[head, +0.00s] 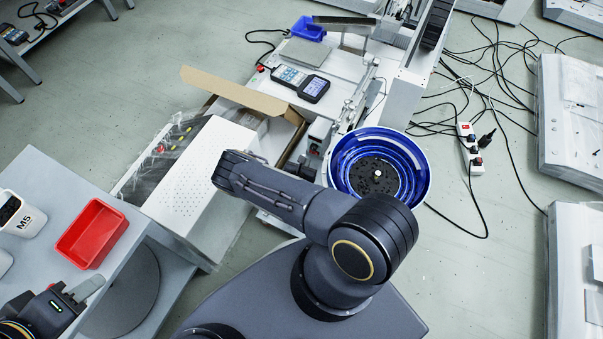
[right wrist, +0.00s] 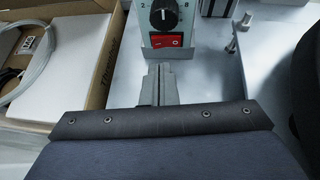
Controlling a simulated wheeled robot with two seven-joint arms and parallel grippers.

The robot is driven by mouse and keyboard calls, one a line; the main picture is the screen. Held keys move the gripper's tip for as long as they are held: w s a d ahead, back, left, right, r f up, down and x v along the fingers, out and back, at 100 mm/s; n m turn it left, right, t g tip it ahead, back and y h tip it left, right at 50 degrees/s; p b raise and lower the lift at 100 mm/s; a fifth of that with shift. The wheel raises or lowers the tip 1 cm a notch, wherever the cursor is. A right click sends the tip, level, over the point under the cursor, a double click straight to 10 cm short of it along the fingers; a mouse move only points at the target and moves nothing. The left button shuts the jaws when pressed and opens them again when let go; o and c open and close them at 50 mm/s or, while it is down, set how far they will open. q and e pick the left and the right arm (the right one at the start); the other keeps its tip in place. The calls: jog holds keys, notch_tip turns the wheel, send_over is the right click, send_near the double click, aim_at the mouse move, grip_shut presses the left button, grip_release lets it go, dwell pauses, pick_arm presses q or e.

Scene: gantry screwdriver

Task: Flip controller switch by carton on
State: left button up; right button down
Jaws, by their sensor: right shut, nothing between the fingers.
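In the right wrist view, the controller (right wrist: 150,22) has a black dial and, below it, a red rocker switch (right wrist: 167,40). Which side of the rocker is pressed in, I cannot tell. The carton (right wrist: 100,65), open and brown, stands just left of the controller. Its flap (head: 245,97) shows in the head view. My right gripper (right wrist: 158,70) is shut and empty, its tips just below the switch; contact is not clear. In the head view my right arm hides much of that area. My left gripper (head: 82,290) is at the lower left, away from the carton; its finger gap is unclear.
A blue bowl feeder (head: 420,180) stands right of the carton. A white perforated box (head: 205,165) lies to its left. A red bin (head: 92,233) is on the left table. A handheld meter (head: 315,88) lies behind. Cables and a power strip (head: 470,150) are on the floor.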

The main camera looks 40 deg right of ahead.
aim_at(311, 152)
jog(key=shift+w+d+r+b, duration=0.1)
jog(key=shift+w+d+b, duration=0.1)
jog(key=shift+w+d, duration=0.4)
jog(key=shift+w+d+r+b, duration=0.15)
jog(key=shift+w+d, duration=0.2)
jog(key=shift+d, duration=0.4)
jog(key=shift+f, duration=0.15)
